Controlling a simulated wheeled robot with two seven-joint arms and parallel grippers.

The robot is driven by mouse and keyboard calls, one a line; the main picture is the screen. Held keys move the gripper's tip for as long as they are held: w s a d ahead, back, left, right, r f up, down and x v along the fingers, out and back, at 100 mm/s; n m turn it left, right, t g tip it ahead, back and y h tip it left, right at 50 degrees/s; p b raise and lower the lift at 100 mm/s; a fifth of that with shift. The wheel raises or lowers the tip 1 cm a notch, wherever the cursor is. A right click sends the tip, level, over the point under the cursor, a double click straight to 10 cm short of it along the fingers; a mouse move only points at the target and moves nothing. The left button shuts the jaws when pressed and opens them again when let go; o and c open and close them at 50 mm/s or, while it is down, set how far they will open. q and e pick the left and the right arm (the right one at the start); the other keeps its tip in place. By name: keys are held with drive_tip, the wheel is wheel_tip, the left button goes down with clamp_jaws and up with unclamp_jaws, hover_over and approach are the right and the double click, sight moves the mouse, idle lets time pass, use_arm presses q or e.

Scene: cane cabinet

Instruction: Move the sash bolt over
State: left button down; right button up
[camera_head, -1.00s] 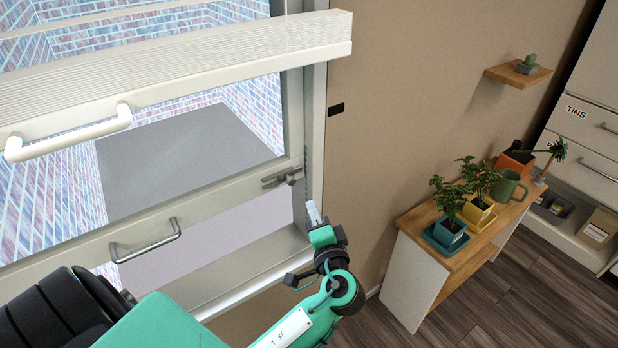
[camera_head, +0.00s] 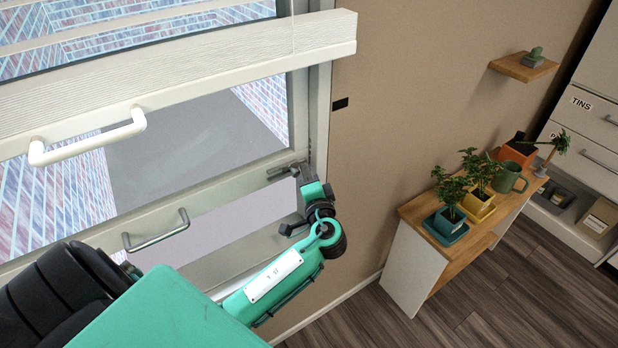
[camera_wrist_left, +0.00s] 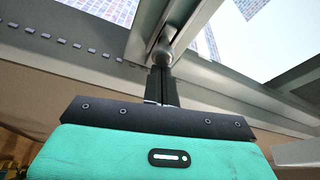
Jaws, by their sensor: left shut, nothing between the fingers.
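The sash bolt (camera_head: 286,169) is a small grey metal fitting on the window sash rail, near the right side of the frame. In the left wrist view its rounded knob (camera_wrist_left: 166,52) shows just beyond my fingertips. My left gripper (camera_head: 305,172) is shut and empty, with its fingertips close to the bolt's right end. In the left wrist view the closed fingers (camera_wrist_left: 160,78) point up at the knob; I cannot tell whether they touch it. My right gripper is not in view.
The window sash has a grey pull handle (camera_head: 156,232) below and a white handle (camera_head: 88,138) on the blind rail above.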

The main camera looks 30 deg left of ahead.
sight(293, 175)
use_arm(q)
drive_tip(key=shift+s, duration=0.1)
drive_tip(key=s, duration=0.1)
drive_tip(key=s+a, duration=0.1)
drive_tip(key=s, duration=0.1)
drive_tip(key=shift+a, duration=0.15)
drive_tip(key=shift+f+b, duration=0.15)
drive_tip(key=shift+b, duration=0.15)
idle(0.3)
